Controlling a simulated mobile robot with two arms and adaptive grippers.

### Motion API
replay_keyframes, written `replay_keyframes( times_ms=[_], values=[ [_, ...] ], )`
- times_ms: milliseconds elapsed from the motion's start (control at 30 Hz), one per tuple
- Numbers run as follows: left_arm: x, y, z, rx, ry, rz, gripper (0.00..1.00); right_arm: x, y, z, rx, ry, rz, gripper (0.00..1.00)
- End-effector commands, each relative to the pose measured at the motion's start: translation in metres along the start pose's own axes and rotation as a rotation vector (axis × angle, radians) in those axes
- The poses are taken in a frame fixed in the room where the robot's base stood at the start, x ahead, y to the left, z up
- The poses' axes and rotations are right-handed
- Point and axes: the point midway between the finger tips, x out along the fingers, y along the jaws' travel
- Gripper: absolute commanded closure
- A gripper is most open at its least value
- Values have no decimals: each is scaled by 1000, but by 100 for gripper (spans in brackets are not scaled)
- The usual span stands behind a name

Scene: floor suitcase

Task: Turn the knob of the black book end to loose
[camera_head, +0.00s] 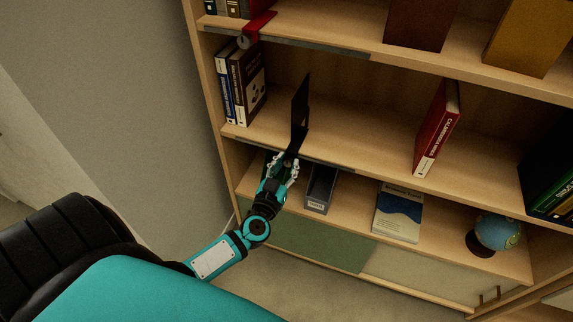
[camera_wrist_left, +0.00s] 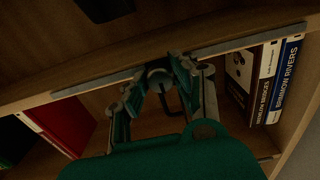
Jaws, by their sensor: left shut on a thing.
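The black book end (camera_head: 300,103) stands upright on the middle shelf, with its lower part at the shelf's front edge. My left gripper (camera_head: 281,168) is at that edge, just below the plate. In the left wrist view a round grey knob (camera_wrist_left: 158,77) sits between the fingers of my left gripper (camera_wrist_left: 158,88), which is shut on it. The fingers partly cover the knob, and it cannot be made out in the head view. The knob's turn position cannot be told. My right gripper is not in view.
A metal strip (camera_head: 338,165) runs along the shelf edge. Blue and brown books (camera_head: 240,85) stand left of the book end, a red book (camera_head: 437,128) to its right. A red book end (camera_head: 258,27) is above. A grey bin (camera_head: 320,190) and globe (camera_head: 497,232) stand below.

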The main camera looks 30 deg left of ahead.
Motion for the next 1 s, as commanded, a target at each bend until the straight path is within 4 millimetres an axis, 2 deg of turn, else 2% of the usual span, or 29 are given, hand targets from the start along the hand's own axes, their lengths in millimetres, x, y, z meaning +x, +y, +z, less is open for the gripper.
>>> replay_keyframes(
  times_ms=[367, 1000],
  values=[
    [0, 0, -1, -100, -2, -1, 100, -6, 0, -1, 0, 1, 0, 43],
    [0, 0, 0, -668, -1, -1, 100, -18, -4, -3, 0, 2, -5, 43]
  ],
)
